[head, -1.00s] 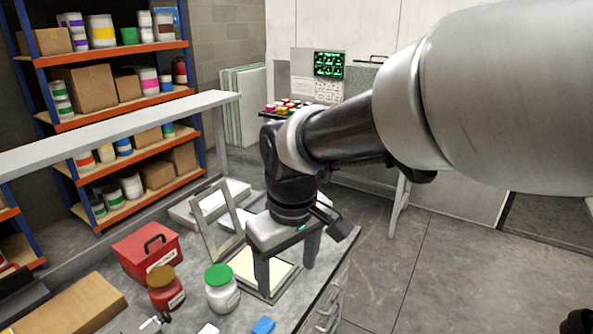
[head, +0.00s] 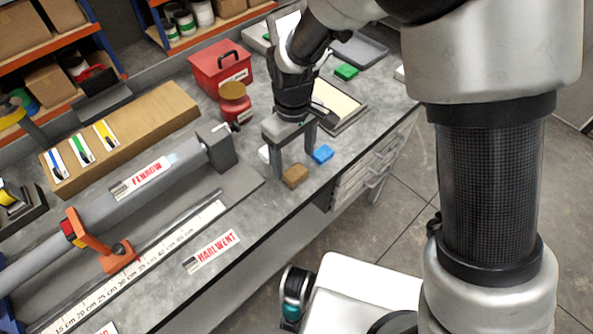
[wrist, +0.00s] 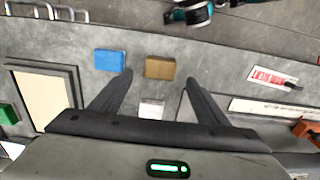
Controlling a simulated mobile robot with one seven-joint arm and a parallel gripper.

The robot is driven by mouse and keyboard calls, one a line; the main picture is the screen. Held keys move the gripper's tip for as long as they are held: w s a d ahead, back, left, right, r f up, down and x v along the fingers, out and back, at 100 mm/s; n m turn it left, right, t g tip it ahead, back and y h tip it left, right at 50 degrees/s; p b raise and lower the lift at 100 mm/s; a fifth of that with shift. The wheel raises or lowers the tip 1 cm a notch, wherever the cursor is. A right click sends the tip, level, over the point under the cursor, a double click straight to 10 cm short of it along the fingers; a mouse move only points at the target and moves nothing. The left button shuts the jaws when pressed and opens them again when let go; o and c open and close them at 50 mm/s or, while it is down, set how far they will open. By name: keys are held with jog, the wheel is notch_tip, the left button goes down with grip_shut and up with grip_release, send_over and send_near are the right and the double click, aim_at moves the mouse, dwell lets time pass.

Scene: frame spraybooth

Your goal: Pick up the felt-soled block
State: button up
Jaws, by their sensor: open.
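Several small blocks lie on the grey bench: a brown block (head: 295,176), a blue block (head: 323,153), a white block (head: 264,154) and a green block (head: 346,72). I cannot tell which has a felt sole; their undersides are hidden. My gripper (head: 294,167) is open and empty, pointing down over the bench near its front edge. In the wrist view, the brown block (wrist: 160,67) shows between and just beyond the fingertips (wrist: 160,78). The blue block (wrist: 109,60) is just left of the left finger, and the white block (wrist: 152,109) shows between the fingers.
A framed cream panel (head: 337,105) lies behind my gripper. A red jar (head: 235,101) and red toolbox (head: 220,69) stand to its back left. A long grey clamp-like tool (head: 150,188) and a ruler (head: 130,270) fill the left bench. Drawer handles project from the bench front.

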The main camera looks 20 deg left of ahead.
aim_at(295, 172)
jog(key=shift+d+f, duration=0.2)
jog(key=shift+f, duration=2.9)
jog(key=shift+c, duration=0.5)
jog(key=c, duration=1.1)
